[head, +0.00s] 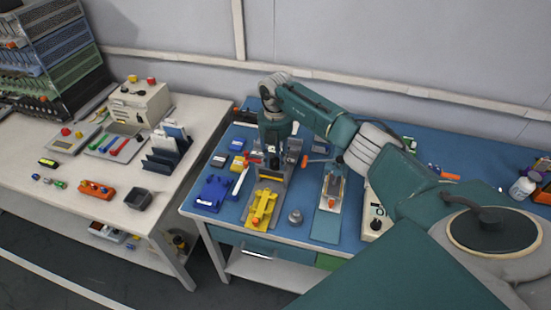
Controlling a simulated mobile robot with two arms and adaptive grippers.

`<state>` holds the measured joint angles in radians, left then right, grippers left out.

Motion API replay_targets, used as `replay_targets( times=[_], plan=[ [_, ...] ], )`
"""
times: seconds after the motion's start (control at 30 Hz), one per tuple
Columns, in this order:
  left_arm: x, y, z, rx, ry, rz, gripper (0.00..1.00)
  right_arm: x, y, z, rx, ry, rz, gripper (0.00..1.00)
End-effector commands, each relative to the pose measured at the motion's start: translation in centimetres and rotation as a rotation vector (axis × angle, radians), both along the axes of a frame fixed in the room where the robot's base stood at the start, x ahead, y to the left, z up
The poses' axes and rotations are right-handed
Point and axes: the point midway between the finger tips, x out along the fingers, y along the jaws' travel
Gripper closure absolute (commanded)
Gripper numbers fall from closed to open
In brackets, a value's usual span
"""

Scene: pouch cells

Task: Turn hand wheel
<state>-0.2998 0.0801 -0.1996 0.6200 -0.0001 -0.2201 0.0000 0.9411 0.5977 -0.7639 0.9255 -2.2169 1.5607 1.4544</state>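My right arm comes in from the right and reaches across the blue bench top. My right gripper (274,158) points down at the upper part of a grey upright fixture (292,155) behind the yellow holder. The gripper is small and dark here, and I cannot tell whether its fingers are open or shut. I cannot make out a hand wheel clearly; the gripper and wrist cover part of the fixture. My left gripper is not in view.
A yellow holder (262,207), a blue tray (213,194) and a small grey round part (295,216) lie near the front of the bench. A flat plate with a clamp (332,190) stands to the right. A white table (80,175) with tools is at left.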

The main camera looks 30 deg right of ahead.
Motion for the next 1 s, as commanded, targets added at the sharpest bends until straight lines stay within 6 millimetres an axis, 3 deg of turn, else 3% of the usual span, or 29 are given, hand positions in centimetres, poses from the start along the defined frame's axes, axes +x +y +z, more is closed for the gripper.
replay_targets(
  times=[0.47, 1.0],
  plan=[
    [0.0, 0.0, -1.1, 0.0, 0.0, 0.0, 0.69, 0.0, -0.1, -0.2, -0.001, 0.0, 0.114, 0.94],
    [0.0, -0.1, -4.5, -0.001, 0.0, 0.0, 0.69, 0.0, -0.1, -0.3, -0.002, 0.0, 0.594, 0.94]
  ],
)
